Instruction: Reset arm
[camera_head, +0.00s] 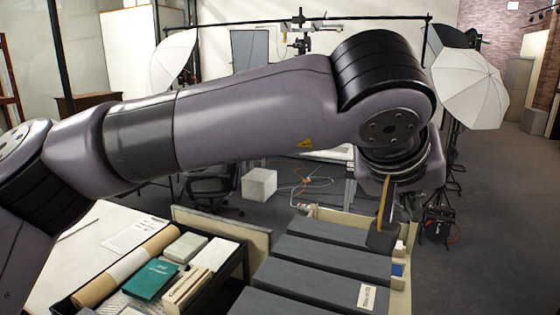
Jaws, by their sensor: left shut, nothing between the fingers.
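My left arm (255,115) reaches across the view from the left and bends down at the right. My left gripper (383,236) hangs below its wrist, pointing down, shut and empty. It appears over the right end of the dark grey archival boxes (325,258); I cannot tell whether it touches them. Several of these long boxes lie side by side in a cream-coloured crate (398,302). One near box carries a pale label (367,296). My right gripper is not in view.
Left of the boxes, a black tray (238,262) holds a brown paper roll (130,266), a green book (151,280) and other books. A pale table (75,262) lies at left. Photo umbrellas (468,88) and stands are behind. The floor at right (500,240) is clear.

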